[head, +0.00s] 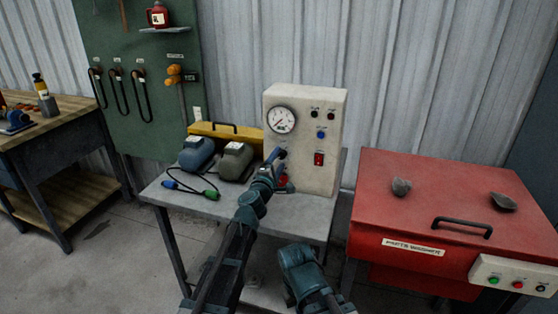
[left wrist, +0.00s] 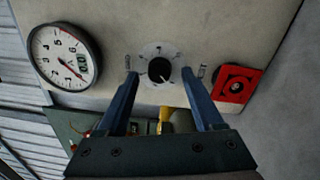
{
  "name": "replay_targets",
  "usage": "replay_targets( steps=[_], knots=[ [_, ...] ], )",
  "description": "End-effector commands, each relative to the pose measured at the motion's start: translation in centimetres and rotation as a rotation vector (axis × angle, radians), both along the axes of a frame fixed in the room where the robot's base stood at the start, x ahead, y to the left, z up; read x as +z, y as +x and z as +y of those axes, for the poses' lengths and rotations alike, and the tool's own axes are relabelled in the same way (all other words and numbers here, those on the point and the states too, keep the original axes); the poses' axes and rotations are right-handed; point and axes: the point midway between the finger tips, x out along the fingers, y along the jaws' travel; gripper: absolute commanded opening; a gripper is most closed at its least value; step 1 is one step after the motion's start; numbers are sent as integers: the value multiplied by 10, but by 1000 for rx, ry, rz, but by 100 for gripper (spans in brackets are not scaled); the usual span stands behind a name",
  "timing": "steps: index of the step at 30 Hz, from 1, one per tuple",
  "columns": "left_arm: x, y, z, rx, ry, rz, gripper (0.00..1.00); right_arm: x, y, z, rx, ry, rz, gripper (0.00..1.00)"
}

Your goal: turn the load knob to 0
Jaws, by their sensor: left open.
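The load knob (left wrist: 160,70) is a round black knob on a pale marked dial plate. It is on the front of the cream control box (head: 325,150). A pale line on the knob points toward the lower right in the left wrist view, but the number there is too small to read. My left gripper (head: 280,156) is open in front of the box. In the left wrist view its two blue fingers (left wrist: 160,76) lie on either side of the knob, with gaps between them and it. The gripper hides the knob in the head view.
A red parts washer (head: 450,190) stands at right.

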Motion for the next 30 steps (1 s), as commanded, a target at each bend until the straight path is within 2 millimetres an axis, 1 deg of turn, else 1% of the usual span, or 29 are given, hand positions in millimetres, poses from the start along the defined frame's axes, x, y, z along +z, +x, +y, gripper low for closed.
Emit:
replay_targets(
  steps=[1,5,8,15,18,22,30],
  knots=[
    [-1,-9,3,0,0,0,68,-1,0,0,0,0,0,0],
    [-2,-29,9,0,-1,0,68,-2,0,0,0,0,0,0],
    [-3,-49,15,0,-1,0,68,-3,0,0,0,0,0,0],
    [-6,-99,32,2,-2,1,68,-6,0,0,0,0,0,0],
    [-6,-114,37,2,0,0,68,-6,0,0,0,0,0,0],
    [-7,-122,39,1,-1,1,68,-7,0,0,0,0,0,0],
    [-7,-121,40,1,-1,1,68,-7,0,0,0,0,0,0]
  ],
)
